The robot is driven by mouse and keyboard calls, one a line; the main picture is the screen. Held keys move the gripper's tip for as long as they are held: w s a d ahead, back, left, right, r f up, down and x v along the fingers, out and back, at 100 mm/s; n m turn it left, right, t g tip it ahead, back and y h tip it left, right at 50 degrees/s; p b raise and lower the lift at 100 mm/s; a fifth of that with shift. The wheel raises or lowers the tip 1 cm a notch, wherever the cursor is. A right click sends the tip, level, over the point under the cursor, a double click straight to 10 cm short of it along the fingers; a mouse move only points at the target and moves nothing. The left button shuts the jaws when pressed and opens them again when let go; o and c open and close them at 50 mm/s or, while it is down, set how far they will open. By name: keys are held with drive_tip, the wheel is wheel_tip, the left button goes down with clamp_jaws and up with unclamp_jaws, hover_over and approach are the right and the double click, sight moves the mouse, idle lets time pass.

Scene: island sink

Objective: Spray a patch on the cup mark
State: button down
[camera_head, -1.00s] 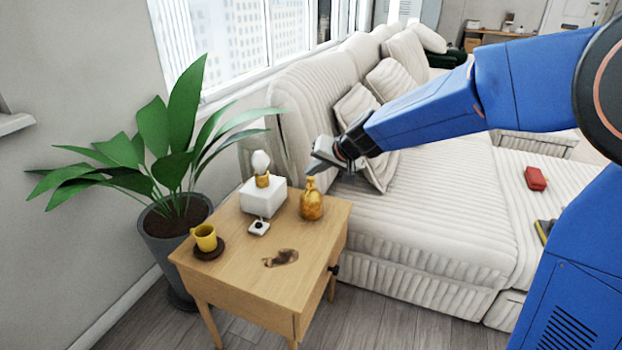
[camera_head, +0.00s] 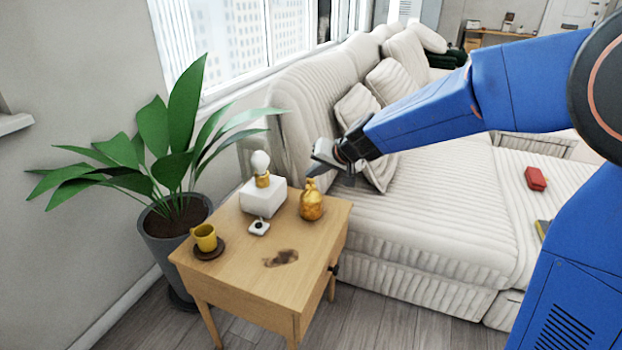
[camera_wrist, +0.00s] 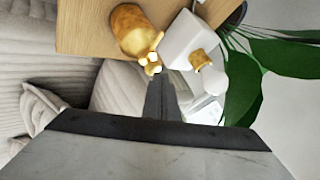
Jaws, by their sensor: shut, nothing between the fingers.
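A dark brown mark (camera_head: 281,258) lies on the bare wooden top of the side table (camera_head: 235,268). An amber-gold bottle (camera_head: 311,203) stands near the table's right back edge; its top shows gold and white parts in the wrist view (camera_wrist: 152,64). My gripper (camera_head: 314,172) is shut and empty. Its fingertips (camera_wrist: 158,76) point at the bottle's top and look very close to it; I cannot tell whether they touch. A yellow cup (camera_head: 204,237) sits on a dark round coaster (camera_head: 211,253) at the table's left.
A white box (camera_head: 262,202) with a bulb (camera_head: 261,162) on a gold base stands left of the bottle, with a small white object (camera_head: 259,228) in front. A potted plant (camera_head: 165,222) is at the left. A cream sofa (camera_head: 430,215) stands at the right, holding a red item (camera_head: 536,179).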

sight(314, 181)
idle(0.7)
drive_tip(key=shift+r, duration=0.4)
drive_tip(key=shift+r, duration=3)
idle(0.5)
